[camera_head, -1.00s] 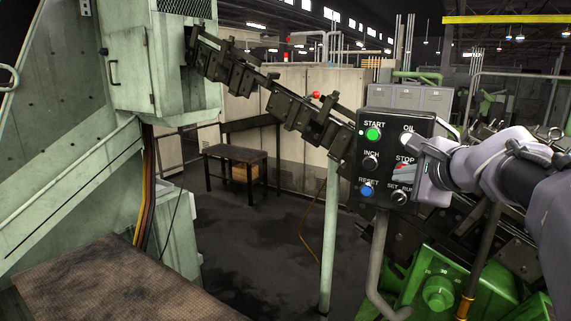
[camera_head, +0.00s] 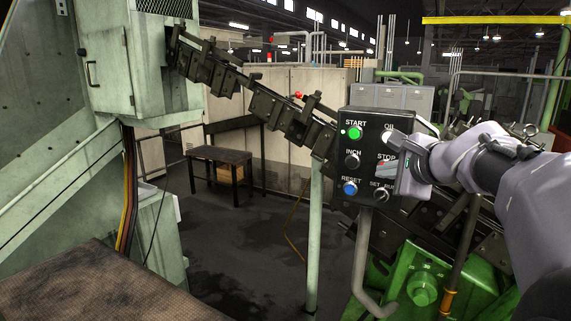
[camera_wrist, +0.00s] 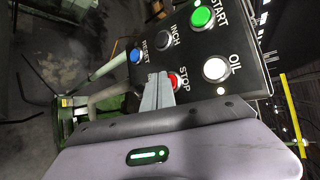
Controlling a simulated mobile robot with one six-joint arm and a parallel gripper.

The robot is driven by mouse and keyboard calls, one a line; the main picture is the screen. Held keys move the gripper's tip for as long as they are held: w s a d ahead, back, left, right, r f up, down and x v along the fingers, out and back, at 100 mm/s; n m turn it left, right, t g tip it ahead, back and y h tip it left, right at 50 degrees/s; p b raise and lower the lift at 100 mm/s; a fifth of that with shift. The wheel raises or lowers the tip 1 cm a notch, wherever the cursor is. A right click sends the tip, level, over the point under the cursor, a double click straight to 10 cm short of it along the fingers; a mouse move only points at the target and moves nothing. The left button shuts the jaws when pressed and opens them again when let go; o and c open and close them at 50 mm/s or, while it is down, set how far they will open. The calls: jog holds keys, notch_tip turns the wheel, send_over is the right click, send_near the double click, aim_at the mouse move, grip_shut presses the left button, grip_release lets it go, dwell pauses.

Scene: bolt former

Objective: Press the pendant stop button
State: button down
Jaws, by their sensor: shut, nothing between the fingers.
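The black pendant box (camera_head: 366,128) carries a green START button (camera_head: 354,132), a blue RESET button (camera_head: 350,188), a black INCH button, a white OIL button and a red STOP button (camera_head: 383,168). My gripper (camera_head: 392,168) is at the box's right side, over the STOP area, and hides much of that button. In the wrist view my shut, empty fingers (camera_wrist: 158,90) lie beside the red STOP button (camera_wrist: 174,81), partly covering it. I cannot tell whether they touch it or whether it is pressed in.
The white OIL button (camera_wrist: 215,69) is close to my fingers. A dark inclined conveyor rail (camera_head: 265,105) runs behind the pendant. A green machine (camera_head: 425,285) stands below right, and a pale green cabinet (camera_head: 140,65) at left. Open floor lies between.

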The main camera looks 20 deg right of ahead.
jog(key=shift+w+d, duration=0.15)
jog(key=shift+d, duration=0.05)
dwell(0.3)
jog(key=shift+a, duration=0.1)
jog(key=shift+s+a+b, duration=0.35)
jog(key=shift+s+a, duration=0.2)
jog(key=shift+s+a+b, duration=0.6)
jog(key=shift+s+a, duration=1.05)
jog(key=shift+a, duration=0.2)
